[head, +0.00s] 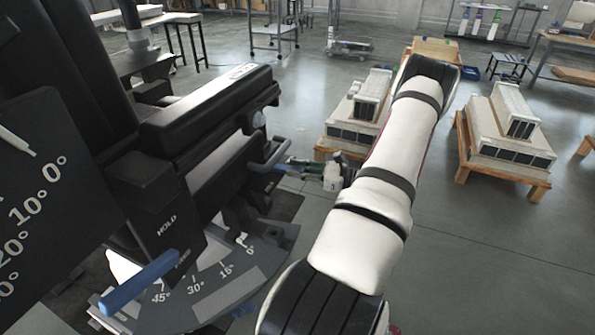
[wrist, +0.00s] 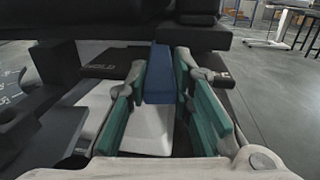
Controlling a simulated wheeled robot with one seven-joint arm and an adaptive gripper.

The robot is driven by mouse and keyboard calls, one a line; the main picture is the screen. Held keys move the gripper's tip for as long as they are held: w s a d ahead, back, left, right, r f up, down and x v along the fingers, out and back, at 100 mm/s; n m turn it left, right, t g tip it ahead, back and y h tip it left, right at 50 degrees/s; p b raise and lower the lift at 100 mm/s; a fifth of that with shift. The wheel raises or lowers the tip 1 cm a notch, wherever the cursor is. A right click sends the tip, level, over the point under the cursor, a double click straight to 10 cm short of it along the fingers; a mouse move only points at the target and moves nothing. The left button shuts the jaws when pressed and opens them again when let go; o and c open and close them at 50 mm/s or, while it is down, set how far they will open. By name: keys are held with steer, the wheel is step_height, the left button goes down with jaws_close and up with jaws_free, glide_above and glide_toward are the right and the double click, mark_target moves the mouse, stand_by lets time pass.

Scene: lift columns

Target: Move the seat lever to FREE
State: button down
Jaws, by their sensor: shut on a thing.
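The seat lever is a blue bar (wrist: 159,75) standing between the green finger pads of my gripper (wrist: 160,105) in the wrist view. My gripper is shut on it. A black plate behind the lever reads HOLD (wrist: 100,68) on the left, and a mostly hidden marking (wrist: 224,76) shows on the right. In the head view, my gripper (head: 291,166) is at a grey-blue handle (head: 266,163) on the side of the black seat (head: 210,115). The finger contact is too small to see clearly there.
A second blue lever (head: 140,284) projects at lower left beside a panel marked HOLD. An angle scale (head: 220,278) lies below, and a dark dial plate (head: 45,190) stands at left. Wooden pallets (head: 505,175) with boxes stand behind my arm.

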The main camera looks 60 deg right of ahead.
steer(key=c, duration=1.4)
jaws_free()
steer(key=v, duration=1.2)
